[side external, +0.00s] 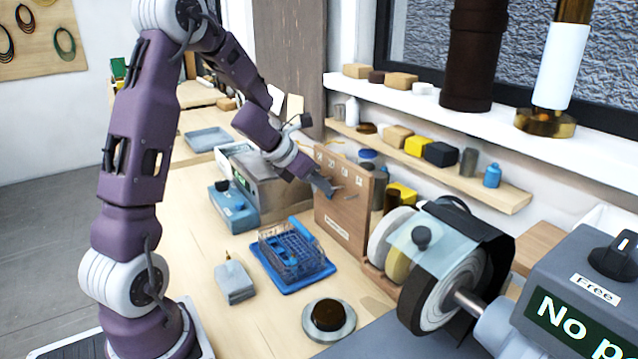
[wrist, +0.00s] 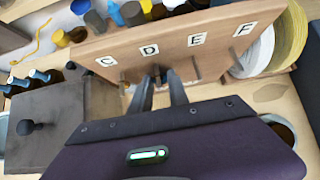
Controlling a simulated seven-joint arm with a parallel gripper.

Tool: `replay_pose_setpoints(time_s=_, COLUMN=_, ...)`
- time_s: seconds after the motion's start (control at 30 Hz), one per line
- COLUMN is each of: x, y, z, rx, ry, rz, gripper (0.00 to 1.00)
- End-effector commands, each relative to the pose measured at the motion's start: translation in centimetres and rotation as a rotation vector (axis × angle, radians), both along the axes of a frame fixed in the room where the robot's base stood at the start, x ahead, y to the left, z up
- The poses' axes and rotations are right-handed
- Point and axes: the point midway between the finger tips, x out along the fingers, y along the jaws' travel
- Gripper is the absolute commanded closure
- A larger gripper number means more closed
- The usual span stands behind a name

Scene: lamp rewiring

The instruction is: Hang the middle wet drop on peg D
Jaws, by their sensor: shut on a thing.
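A brown upright wooden board (side external: 343,215) carries a row of pegs with letter labels along its top. In the wrist view the board (wrist: 205,55) shows the labels C, D (wrist: 149,49), E and F. My gripper (side external: 326,188) is at the board's face, and its fingertips (wrist: 163,83) are just below label D. The fingers are close together on something small and dark, largely hidden between them; I take it to be the wet drop, but its shape is unclear. A clear rack (side external: 292,250) with blue pieces stands in a blue tray (side external: 293,284).
A blue box (side external: 232,210) and a grey box are left of the board. Wheels (side external: 440,285) crowd its right. A shelf with bottles runs behind.

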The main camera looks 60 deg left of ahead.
Motion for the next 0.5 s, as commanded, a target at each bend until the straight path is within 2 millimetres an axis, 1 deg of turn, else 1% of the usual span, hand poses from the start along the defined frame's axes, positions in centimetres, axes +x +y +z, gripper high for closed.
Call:
replay_pose_setpoints(time_s=0.03, x=0.4, y=-0.12, z=0.17, rx=-0.001, ry=-0.008, rz=-0.001, gripper=1.0)
replay_pose_setpoints(time_s=0.33, x=0.53, y=-0.2, z=0.23, rx=-0.002, ry=-0.01, rz=-0.002, gripper=1.0)
replay_pose_setpoints(time_s=0.37, x=0.54, y=-0.21, z=0.24, rx=-0.002, ry=-0.011, rz=-0.002, gripper=0.77)
replay_pose_setpoints(time_s=0.4, x=0.55, y=-0.23, z=0.23, rx=-0.003, ry=-0.011, rz=-0.003, gripper=0.69)
replay_pose_setpoints(time_s=0.47, x=0.56, y=-0.26, z=0.25, rx=-0.003, ry=-0.011, rz=-0.003, gripper=0.57)
replay_pose_setpoints(time_s=0.5, x=0.58, y=-0.32, z=0.25, rx=-0.004, ry=-0.011, rz=-0.004, gripper=0.53)
